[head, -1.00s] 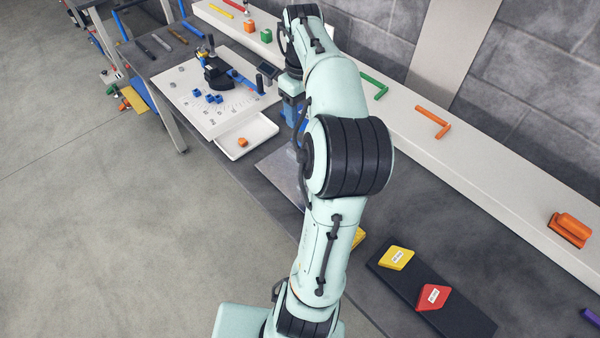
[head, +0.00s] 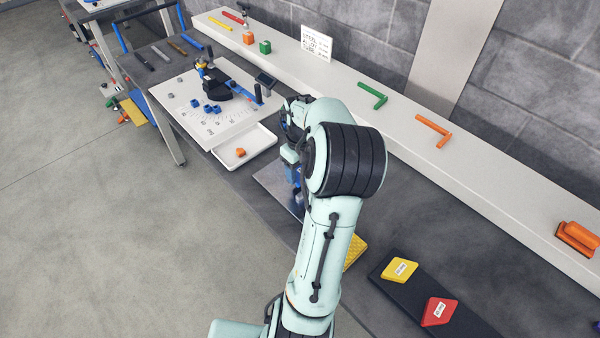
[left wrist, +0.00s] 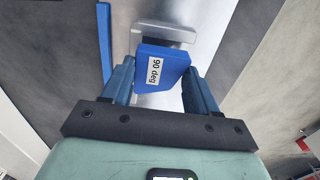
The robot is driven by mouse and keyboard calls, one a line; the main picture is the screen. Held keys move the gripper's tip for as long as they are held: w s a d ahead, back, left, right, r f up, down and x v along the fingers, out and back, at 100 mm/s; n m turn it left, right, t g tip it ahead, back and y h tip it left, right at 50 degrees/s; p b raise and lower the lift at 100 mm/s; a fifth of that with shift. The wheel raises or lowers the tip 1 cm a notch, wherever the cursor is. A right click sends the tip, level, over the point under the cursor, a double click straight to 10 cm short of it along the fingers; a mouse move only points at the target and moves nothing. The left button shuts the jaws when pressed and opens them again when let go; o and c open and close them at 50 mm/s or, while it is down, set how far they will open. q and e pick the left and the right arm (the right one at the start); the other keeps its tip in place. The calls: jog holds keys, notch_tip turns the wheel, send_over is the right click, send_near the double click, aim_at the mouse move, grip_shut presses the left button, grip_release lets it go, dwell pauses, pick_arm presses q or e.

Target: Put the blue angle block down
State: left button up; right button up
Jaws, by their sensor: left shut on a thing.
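The blue angle block (left wrist: 157,67), labelled "90 deg", is between the two fingers of my left gripper (left wrist: 162,82) in the left wrist view. The gripper is shut on it. In the head view my left gripper (head: 294,168) is over the bare metal plate (head: 270,180) on the bench, and my own arm hides much of it. A silver metal piece (left wrist: 165,32) lies just beyond the block in the wrist view. I cannot tell whether the block touches it or the plate. My right gripper is not in view.
A long blue bar (left wrist: 104,45) lies left of the block in the wrist view. A white board with a black and blue fixture (head: 225,82) and a white tray (head: 258,140) stand further back. A black strip (head: 388,283) carries yellow and red blocks. A pale shelf (head: 400,125) runs behind.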

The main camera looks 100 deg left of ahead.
pick_arm(q)
jog(key=shift+f, duration=0.7)
jog(key=shift+f+b, duration=0.3)
jog(key=shift+f, duration=0.1)
jog(key=o, duration=1.1)
jog(key=shift+c, duration=0.2)
